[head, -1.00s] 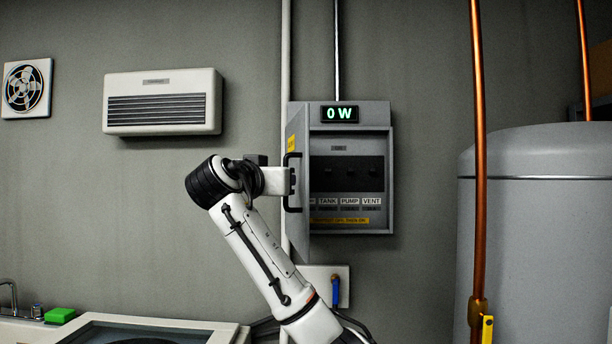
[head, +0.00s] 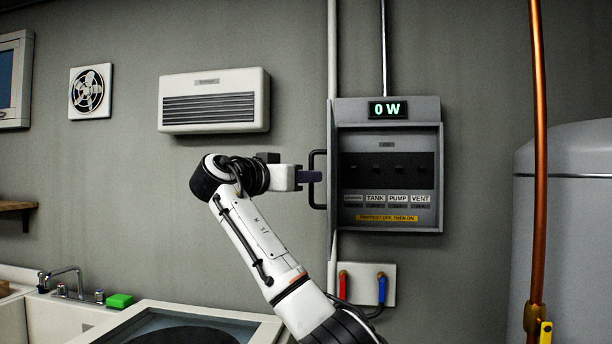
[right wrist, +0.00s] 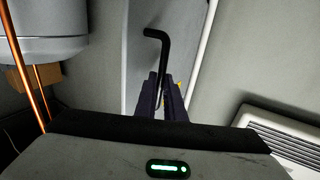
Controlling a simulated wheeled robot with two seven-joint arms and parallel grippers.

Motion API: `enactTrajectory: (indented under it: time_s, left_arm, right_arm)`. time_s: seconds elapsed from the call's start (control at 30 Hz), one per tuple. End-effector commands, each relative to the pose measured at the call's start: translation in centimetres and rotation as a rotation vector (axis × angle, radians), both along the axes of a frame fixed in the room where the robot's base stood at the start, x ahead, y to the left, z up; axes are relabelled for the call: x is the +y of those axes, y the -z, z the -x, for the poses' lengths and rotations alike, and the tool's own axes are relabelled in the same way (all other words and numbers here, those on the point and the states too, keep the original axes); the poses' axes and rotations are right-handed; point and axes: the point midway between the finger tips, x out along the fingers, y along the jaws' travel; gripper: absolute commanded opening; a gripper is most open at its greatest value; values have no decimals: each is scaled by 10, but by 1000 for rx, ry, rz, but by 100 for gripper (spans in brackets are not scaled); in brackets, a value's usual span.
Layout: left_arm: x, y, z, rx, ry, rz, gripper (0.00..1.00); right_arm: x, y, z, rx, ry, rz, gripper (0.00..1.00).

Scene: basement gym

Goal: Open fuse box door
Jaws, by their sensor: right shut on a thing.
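The grey fuse box (head: 438,165) hangs on the wall right of centre in the head view. Its front stands open, showing a dark panel with several switches and labels. The door (head: 332,190) is swung out to the left and shows nearly edge-on. Its black handle (head: 315,180) is on the left side; it also shows in the right wrist view (right wrist: 158,36). My right gripper (head: 312,177) is shut on the handle; its dark fingers show around the handle's lower part in the right wrist view (right wrist: 162,97). My left gripper is not in view.
A white heater (head: 213,101) and a fan (head: 89,92) are on the wall to the left. A copper pipe (head: 538,150) and a large grey tank (head: 570,220) stand to the right. Red and blue valves (head: 367,285) sit below the box. A sink counter (head: 60,315) is at lower left.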

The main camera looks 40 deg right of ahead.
Motion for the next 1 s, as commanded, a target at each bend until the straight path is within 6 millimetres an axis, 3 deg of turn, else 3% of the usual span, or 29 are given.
enactTrajectory:
  time_s: [0.07,0.1,0.2,0.67,1.0]
  left_arm:
    - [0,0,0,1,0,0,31]
    - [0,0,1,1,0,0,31]
    - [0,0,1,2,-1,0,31]
    - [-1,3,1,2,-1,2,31]
    - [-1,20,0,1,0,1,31]
  right_arm:
    - [-6,-3,0,-1,-1,4,0]
    - [-6,-3,0,0,-2,5,14]
    - [-5,-2,0,0,-1,4,28]
    - [4,0,-1,0,-6,5,28]
    - [66,0,7,-2,-9,7,28]
